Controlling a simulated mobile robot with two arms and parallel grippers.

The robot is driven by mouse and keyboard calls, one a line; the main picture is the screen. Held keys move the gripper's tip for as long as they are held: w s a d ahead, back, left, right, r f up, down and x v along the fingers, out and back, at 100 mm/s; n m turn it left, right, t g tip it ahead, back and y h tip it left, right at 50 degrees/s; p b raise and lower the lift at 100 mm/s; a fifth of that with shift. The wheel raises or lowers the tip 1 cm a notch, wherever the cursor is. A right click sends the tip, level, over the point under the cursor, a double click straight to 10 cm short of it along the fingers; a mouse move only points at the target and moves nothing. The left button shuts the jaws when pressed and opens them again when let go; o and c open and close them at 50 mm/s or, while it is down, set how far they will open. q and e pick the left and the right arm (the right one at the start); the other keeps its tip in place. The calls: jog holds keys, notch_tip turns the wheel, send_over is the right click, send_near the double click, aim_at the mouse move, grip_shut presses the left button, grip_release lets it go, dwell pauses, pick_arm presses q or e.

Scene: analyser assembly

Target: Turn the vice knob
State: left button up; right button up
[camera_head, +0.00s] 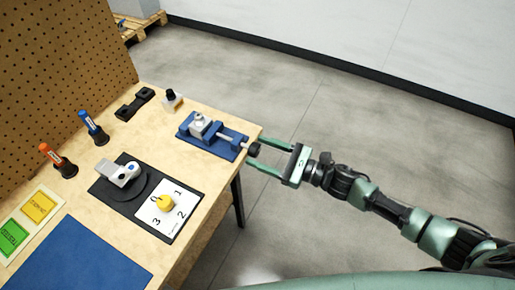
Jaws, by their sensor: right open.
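The blue vice (212,136) sits near the right edge of the wooden table, with a metal part (198,121) in its jaws. Its black knob (254,149) sticks out past the table edge on a silver screw. My right gripper (255,152) reaches in from the right with its green fingers open. The fingers lie on either side of the knob, one above and one below it in the picture. I cannot tell whether they touch it. My left gripper is not in view.
On the table (205,185) stand a yellow dial (164,202) on a numbered plate, a black plate with a grey part (119,173), orange and blue tools in holders, colour cards and a blue mat (78,258). A pegboard (65,70) rises behind. Floor right of the table is clear.

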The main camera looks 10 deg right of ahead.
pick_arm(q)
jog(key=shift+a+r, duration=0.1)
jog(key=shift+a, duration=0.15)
pick_arm(e)
jog(key=shift+w+a, duration=0.35)
jog(key=shift+a, duration=0.25)
grip_shut()
jog(key=shift+m, duration=0.3)
